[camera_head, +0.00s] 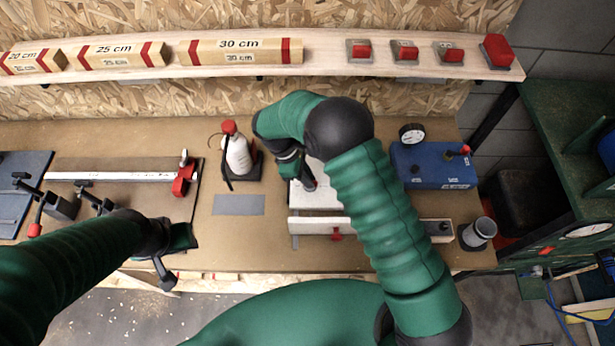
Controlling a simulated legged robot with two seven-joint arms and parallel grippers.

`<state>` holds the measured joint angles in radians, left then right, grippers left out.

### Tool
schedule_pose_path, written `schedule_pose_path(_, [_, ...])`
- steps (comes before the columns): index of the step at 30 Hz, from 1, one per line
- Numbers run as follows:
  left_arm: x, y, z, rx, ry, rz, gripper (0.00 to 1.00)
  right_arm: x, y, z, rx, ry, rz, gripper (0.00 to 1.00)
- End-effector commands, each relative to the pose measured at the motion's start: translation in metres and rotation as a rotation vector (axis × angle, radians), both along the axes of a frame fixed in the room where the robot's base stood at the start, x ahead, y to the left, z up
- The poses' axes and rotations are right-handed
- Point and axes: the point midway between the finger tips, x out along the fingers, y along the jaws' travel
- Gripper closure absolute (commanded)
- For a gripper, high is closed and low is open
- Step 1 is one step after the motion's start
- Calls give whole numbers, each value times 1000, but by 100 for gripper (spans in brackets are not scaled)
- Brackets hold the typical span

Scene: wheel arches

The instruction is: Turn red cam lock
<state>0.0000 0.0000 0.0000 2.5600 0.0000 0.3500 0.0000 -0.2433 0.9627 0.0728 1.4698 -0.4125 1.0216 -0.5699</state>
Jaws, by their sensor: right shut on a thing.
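My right gripper (308,180) reaches down over a white plate-like fixture (323,198) in the middle of the bench. It is shut on a small red part at the fixture, which looks like the red cam lock; the fingers and arm hide most of it, and its angle cannot be read. Another red piece (337,233) sits on the front bar of the fixture. My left gripper (163,273) hangs near the bench's front edge at the left, apart from the fixture; its finger opening is not clear.
A ruler rail (110,176) with a red stop block (183,180) lies left. A red-capped bottle (238,154) stands left of my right gripper. A blue box with a gauge (430,167) and a grey cup (481,232) stand right. A shelf (330,66) runs behind.

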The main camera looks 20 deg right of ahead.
Motion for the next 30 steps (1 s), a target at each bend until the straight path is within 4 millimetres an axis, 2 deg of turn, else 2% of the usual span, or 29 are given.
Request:
schedule_pose_path(1, [0, 0, 1, 0, 0, 0, 64, 4, -1, 3, -2, -9, 1, 85])
schedule_pose_path(5, [0, 0, 0, 0, 0, 0, 64, 3, -1, 2, -1, -7, 0, 68])
schedule_pose_path(14, [0, 0, 0, 0, 0, 0, 64, 1, 0, 1, -1, -4, -1, 67])
schedule_pose_path(17, [0, 0, -3, 0, 0, 0, 64, 3, 3, 7, 0, -5, 0, 67])
schedule_pose_path(20, [0, 0, -8, 0, 0, 0, 64, 7, 10, 24, 1, -8, 0, 67])
schedule_pose_path(30, [0, 0, -24, 0, 0, 0, 64, 24, 44, 114, 1, -7, 0, 67])
